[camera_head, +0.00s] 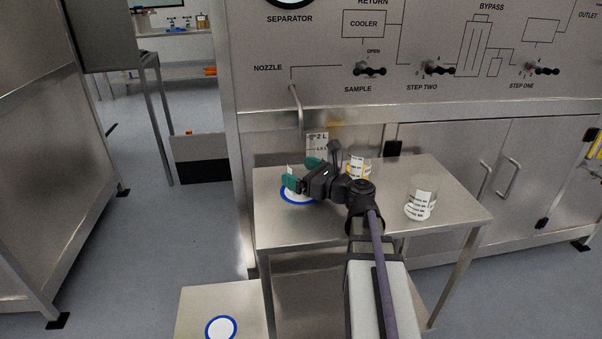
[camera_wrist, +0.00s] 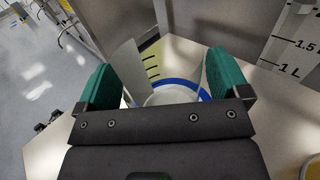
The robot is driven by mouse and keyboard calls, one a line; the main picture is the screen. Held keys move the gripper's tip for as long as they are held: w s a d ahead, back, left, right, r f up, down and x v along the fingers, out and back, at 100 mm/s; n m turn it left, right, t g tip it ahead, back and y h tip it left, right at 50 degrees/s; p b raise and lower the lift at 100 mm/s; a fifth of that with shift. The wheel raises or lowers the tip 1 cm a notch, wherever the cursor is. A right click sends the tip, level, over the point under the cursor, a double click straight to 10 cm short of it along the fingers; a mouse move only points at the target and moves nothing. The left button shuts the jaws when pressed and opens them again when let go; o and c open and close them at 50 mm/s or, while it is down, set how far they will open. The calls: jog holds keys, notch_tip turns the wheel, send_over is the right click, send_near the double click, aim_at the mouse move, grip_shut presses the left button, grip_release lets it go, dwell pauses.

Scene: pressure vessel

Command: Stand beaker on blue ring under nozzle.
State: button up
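A clear beaker with a white label (camera_wrist: 127,68) and graduation marks is between the two green fingers of my gripper (camera_wrist: 160,75). Both fingertips appear to touch its sides. In the head view my gripper (camera_head: 301,173) is over the left part of the steel table, and the beaker's label (camera_head: 290,170) shows faintly beside the fingers. The blue ring (camera_head: 286,197) lies below the beaker, and also shows through the glass in the wrist view (camera_wrist: 180,82). I cannot tell whether the base touches it. The nozzle (camera_head: 297,105) is a bent pipe above and behind.
A graduated scale plate (camera_head: 317,145) is behind the gripper. A lower stand (camera_head: 190,310) bears another blue ring (camera_head: 221,328), which is empty.

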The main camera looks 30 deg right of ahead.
jog(key=shift+s+r, duration=0.1)
jog(key=shift+r, duration=0.15)
jog(key=v, duration=1.1)
jog(key=shift+s+d+f, duration=0.1)
jog(key=shift+s+d, duration=0.15)
jog(key=shift+s, duration=0.1)
